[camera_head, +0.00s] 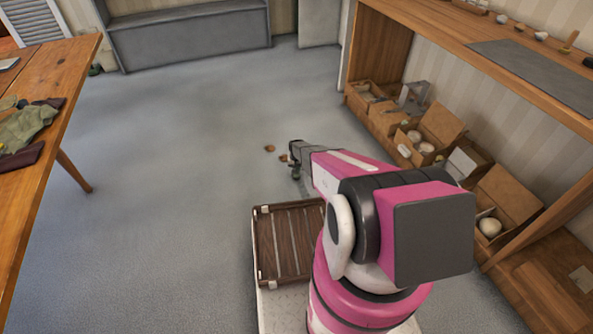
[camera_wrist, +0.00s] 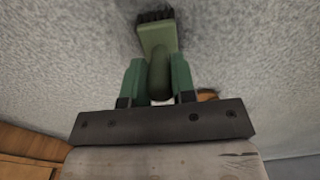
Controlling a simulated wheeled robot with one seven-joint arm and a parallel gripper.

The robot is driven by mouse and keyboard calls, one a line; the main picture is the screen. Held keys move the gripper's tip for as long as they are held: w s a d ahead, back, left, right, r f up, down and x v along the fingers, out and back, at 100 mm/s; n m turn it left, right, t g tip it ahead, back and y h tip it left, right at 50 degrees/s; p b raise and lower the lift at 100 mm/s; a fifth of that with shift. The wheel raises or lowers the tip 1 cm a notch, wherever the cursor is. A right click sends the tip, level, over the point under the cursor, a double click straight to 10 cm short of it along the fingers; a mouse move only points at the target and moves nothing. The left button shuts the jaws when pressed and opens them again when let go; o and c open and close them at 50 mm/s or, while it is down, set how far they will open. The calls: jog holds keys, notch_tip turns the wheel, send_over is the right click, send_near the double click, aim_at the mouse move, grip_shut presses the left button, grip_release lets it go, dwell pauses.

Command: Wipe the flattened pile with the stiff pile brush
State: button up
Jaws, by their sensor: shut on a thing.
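A green brush (camera_wrist: 154,40) with black bristles is in my gripper (camera_wrist: 157,72) in the wrist view. My gripper's green fingers are shut on its handle, with the bristle end pointing away from the wrist over grey carpet. I cannot tell whether the bristles touch the carpet. In the head view my gripper (camera_head: 295,161) is low over the carpet (camera_head: 190,150), mostly hidden behind my arm. The brush cannot be made out clearly there. The carpet shows uneven lighter and darker shading; I cannot pick out a distinct flattened patch.
Small brown pieces (camera_head: 270,148) lie on the carpet by my gripper. A slatted brown tray (camera_head: 263,245) is close to my arm. Open cardboard boxes (camera_head: 440,125) line the shelf unit (camera_head: 390,40) on the right. A wooden table (camera_head: 60,75) stands left. Carpet between is clear.

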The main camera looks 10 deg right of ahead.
jog(key=shift+w+a, duration=0.1)
jog(key=shift+w, duration=0.5)
jog(key=shift+s, duration=0.15)
jog(key=shift+s+d, duration=0.2)
jog(key=shift+s, duration=0.7)
jog(key=shift+s+d, duration=0.2)
jog(key=shift+s, duration=0.8)
notch_tip(320, 180, up, 6)
dwell(0.3)
